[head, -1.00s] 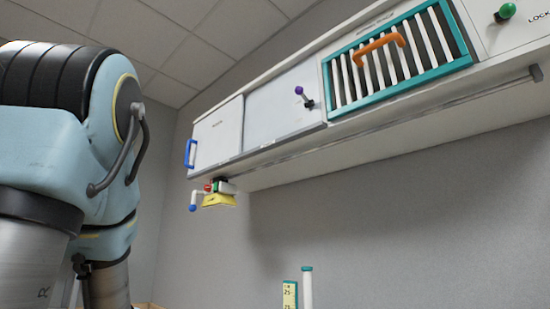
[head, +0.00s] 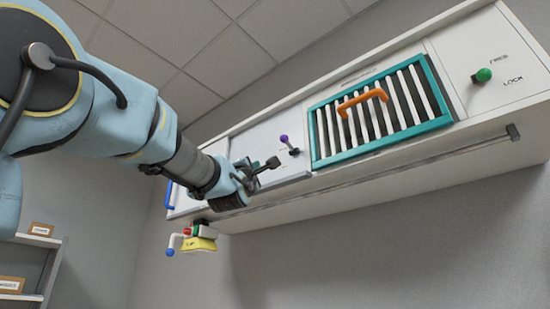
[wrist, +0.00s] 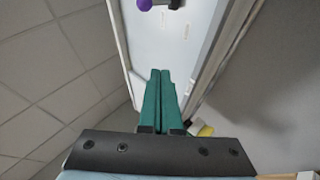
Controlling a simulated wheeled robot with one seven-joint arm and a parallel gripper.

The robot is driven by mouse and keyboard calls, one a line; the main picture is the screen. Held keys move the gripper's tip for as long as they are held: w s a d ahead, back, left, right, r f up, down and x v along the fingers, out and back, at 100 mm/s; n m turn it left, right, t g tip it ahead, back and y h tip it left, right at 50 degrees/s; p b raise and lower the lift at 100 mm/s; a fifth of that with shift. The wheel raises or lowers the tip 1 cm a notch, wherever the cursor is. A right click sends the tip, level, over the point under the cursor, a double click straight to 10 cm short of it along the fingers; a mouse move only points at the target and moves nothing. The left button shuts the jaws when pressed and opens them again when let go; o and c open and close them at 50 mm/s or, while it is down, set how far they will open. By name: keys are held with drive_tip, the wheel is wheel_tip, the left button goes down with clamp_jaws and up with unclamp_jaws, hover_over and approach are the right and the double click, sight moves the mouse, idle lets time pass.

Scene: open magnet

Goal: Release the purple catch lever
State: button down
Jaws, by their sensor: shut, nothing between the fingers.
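The purple catch lever (head: 284,138) has a purple knob on a short stem, with a dark base on the pale cabinet panel, left of the teal-framed grille. In the wrist view the purple knob (wrist: 145,4) shows at the top edge, partly cut off. My gripper (wrist: 160,72) has two green fingers that lie together, shut and empty. They point toward the panel, and the knob is beyond their tips, apart from them. In the head view my arm's end is just left of and below the lever, and the fingers are hard to make out.
The teal-framed grille (head: 430,122) with an orange handle (head: 362,101) is right of the lever. A green knob (head: 483,75) is at the far right. A rail (head: 410,160) runs along the cabinet's lower front. A yellow item (head: 201,244) hangs below. Shelves (head: 38,262) stand lower left.

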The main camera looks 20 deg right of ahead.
sight(287, 143)
drive_tip(key=w+d+r+p, duration=0.3)
drive_tip(key=d+r+p, duration=0.3)
drive_tip(key=r+p, duration=0.4)
drive_tip(key=shift+d+r+n, duration=0.15)
drive_tip(key=shift+d+n, duration=0.15)
drive_tip(key=shift+d, duration=0.1)
